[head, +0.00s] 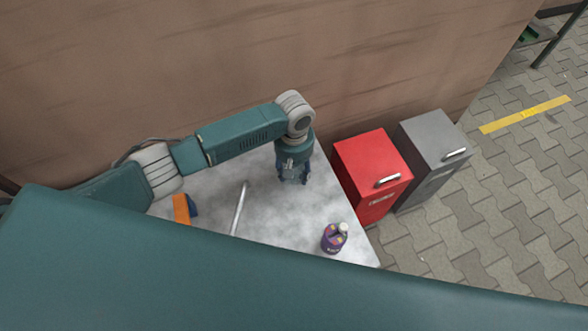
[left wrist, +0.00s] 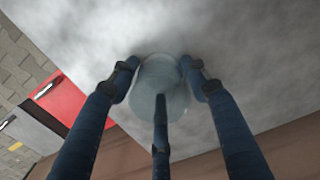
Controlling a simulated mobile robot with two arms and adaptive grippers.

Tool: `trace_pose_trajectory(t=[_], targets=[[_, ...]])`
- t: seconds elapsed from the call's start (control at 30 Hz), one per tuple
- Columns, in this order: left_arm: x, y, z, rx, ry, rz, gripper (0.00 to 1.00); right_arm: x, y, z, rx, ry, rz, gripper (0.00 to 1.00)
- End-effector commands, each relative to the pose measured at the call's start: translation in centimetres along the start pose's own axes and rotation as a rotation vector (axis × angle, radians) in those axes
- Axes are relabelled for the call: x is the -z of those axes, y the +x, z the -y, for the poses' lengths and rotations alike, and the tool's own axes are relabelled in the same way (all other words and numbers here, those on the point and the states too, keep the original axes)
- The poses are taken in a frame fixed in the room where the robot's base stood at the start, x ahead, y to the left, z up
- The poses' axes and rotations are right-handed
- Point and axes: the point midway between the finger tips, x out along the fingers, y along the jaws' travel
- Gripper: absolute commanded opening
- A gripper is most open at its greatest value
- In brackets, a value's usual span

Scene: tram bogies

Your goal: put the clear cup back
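The clear cup (left wrist: 172,98) is a see-through, pale grey vessel between the fingers of my left gripper (left wrist: 160,78) in the left wrist view. The three dark blue fingers close around it, with tips against its sides. In the head view my left gripper (head: 293,180) points down over the back right part of the grey table (head: 275,220), and the cup shows only faintly between the fingers. I cannot tell whether the cup's base touches the table. My right gripper is not in view.
On the table are a purple bottle (head: 334,238) with a pale cap, a thin silver rod (head: 239,208) and an orange and blue item (head: 182,209). A red cabinet (head: 366,170) and a grey cabinet (head: 432,150) stand right of the table. A brown wall (head: 200,60) runs behind.

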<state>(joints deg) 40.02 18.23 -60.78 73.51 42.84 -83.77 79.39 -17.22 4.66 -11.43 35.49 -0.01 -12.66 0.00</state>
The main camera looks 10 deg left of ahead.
Motion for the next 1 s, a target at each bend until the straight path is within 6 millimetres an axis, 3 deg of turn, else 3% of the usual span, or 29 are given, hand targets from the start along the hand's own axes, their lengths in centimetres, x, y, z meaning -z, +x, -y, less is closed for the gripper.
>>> trace_pose_trajectory(t=[0.33, 0.47, 0.8, 1.0], targets=[[0.1, -0.1, 0.0, 0.0, 0.0, -0.001, 0.63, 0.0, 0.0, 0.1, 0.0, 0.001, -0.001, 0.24], [0.1, -1.0, 0.0, -0.001, 0.0, -0.001, 0.63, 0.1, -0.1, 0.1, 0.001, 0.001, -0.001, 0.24], [0.1, -8.0, -0.1, -0.004, 0.0, -0.001, 0.63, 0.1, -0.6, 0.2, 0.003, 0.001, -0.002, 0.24], [0.0, -11.1, -0.1, -0.002, 0.0, -0.001, 0.63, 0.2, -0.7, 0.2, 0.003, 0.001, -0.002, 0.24]])
